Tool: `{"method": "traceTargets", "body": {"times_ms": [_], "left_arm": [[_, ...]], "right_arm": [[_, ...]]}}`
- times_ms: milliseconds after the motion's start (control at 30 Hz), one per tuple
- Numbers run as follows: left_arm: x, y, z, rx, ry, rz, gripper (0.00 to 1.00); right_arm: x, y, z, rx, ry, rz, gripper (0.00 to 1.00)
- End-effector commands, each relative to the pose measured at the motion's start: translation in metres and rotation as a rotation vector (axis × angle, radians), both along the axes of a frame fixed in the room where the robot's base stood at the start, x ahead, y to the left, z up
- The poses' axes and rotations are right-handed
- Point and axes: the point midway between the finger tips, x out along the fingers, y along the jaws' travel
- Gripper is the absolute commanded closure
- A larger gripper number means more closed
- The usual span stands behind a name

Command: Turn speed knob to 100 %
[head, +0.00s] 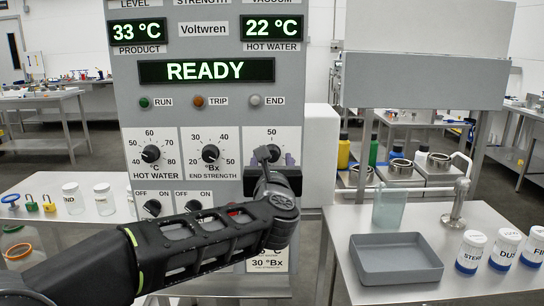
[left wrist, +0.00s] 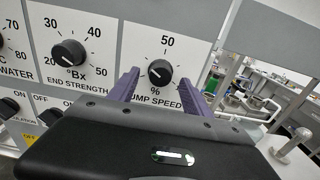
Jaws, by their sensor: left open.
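The pump speed knob (left wrist: 159,72) is a round black dial with a white pointer mark, on a white scale plate with "50" above it and "%" below. Its pointer looks turned toward the left side of the scale; the exact value is hard to read. In the head view, the speed plate (head: 272,134) shows, but my gripper and wrist cover most of the knob. My left gripper (head: 276,158) is open in front of the panel. In the left wrist view, its purple fingers stand left and right of the knob, and I see no clear contact. My right gripper is not in view.
The end strength knob (head: 210,154) and hot water knob (head: 151,154) sit to the left on the same panel. Small ON/OFF switches (head: 152,207) are below. The display (head: 206,71) reads READY. A table with a grey tray (head: 398,254) stands right.

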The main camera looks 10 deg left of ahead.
Motion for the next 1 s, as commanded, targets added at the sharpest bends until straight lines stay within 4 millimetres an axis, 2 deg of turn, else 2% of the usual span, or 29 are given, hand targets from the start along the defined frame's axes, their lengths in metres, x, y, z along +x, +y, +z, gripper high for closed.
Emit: {"method": "traceTargets", "body": {"times_ms": [133,400,1000], "left_arm": [[0.0108,0.0026,0.0005,0.002,0.0,-0.001,0.43],[0.0118,0.003,-0.0002,0.002,0.0,-0.001,0.43],[0.0116,0.0029,-0.0002,0.001,0.0,-0.001,0.92]], "right_arm": [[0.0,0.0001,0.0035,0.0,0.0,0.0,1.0],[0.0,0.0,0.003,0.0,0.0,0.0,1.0],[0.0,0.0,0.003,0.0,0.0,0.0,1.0]]}}
